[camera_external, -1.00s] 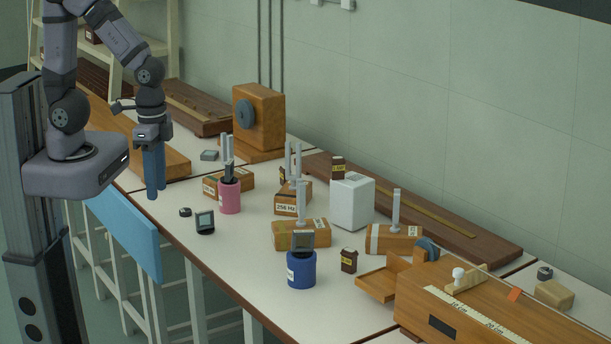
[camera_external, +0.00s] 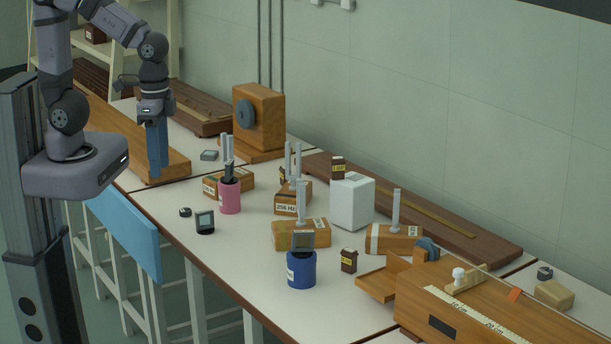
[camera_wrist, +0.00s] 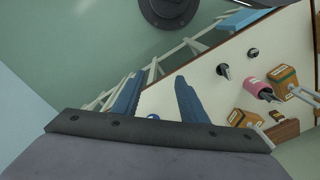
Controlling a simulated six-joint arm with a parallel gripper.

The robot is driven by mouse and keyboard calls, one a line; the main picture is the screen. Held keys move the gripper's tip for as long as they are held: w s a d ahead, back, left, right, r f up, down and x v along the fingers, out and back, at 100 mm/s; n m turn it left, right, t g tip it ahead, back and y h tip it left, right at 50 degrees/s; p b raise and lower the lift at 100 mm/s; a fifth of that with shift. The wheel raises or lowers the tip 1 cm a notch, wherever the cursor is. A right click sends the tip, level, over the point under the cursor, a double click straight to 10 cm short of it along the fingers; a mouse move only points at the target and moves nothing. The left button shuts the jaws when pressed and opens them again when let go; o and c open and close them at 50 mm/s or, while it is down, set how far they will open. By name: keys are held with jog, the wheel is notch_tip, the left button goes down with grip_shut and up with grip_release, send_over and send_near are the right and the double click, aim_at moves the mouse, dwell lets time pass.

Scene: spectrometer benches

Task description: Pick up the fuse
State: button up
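I cannot tell for certain which item is the fuse. Candidates are a small dark brown block with a yellow label (camera_external: 349,260) right of the blue pot and a similar labelled block (camera_external: 337,168) at the white box. My gripper (camera_external: 158,178) points down over the left part of the bench, left of and away from these. Its two blue fingers stand apart with nothing visible held between them. In the wrist view my gripper (camera_wrist: 158,78) is also spread, with the bench beyond it.
Nearest on the bench are a small dark knob (camera_external: 185,212), a dark meter (camera_external: 205,223) and a pink pot (camera_external: 229,199). A blue pot (camera_external: 301,271), tuning-fork boxes (camera_external: 300,235) and a white box (camera_external: 352,203) crowd the middle. The front strip is mostly clear.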

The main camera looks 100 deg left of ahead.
jog(key=w+r+n+b, duration=0.2)
jog(key=w+n, duration=0.3)
jog(key=w, duration=0.5)
jog(key=n+t+h+b, duration=0.3)
jog(key=n+b, duration=0.5)
jog(key=n, duration=1.6)
send_over(346, 248)
jog(key=s, duration=0.2)
notch_tip(346, 248, down, 20)
jog(key=r, duration=0.1)
jog(key=shift+t+y, duration=0.3)
jog(key=shift+y, duration=0.1)
jog(key=shift+a+p+x, duration=0.2)
jog(key=shift+p+x, duration=0.05)
jog(key=shift+x, duration=1)
jog(key=shift+a+p+x, duration=0.2)
jog(key=shift+p+x, duration=0.1)
jog(key=shift+x, duration=0.95)
jog(key=shift+a+p+x, duration=0.2)
jog(key=shift+p+x, duration=0.05)
jog(key=shift+x, duration=1)
jog(key=shift+f, duration=0.15)
grip_shut()
